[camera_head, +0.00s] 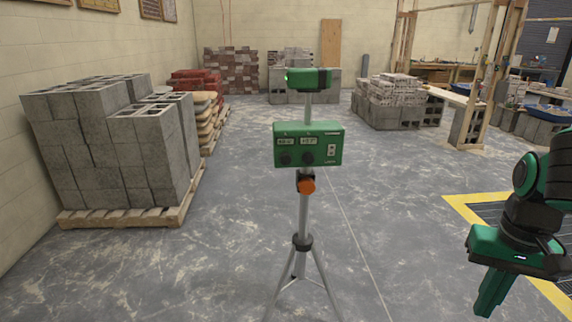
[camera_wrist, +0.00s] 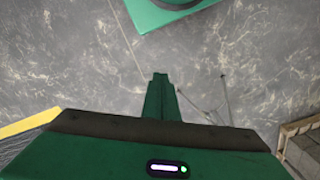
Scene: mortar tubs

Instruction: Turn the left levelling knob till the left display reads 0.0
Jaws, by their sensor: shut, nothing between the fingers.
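A green levelling box (camera_head: 328,143) stands on a grey tripod (camera_head: 303,220) in the middle of the head view. Its front has a left display (camera_head: 286,142) and a right display (camera_head: 308,140), too small to read surely. Below them are two dark knobs, the left knob (camera_head: 285,158) and the right knob (camera_head: 307,158). A green instrument head (camera_head: 308,79) sits on the pole above. My gripper (camera_head: 487,305) hangs at the right, well apart from the box, pointing down. In the wrist view its fingers (camera_wrist: 159,78) are together, with nothing between them.
A pallet (camera_head: 130,215) with grey blocks (camera_head: 110,145) stands at left. A yellow-edged dark mat (camera_head: 462,208) lies at right. The floor between my gripper and the tripod is clear.

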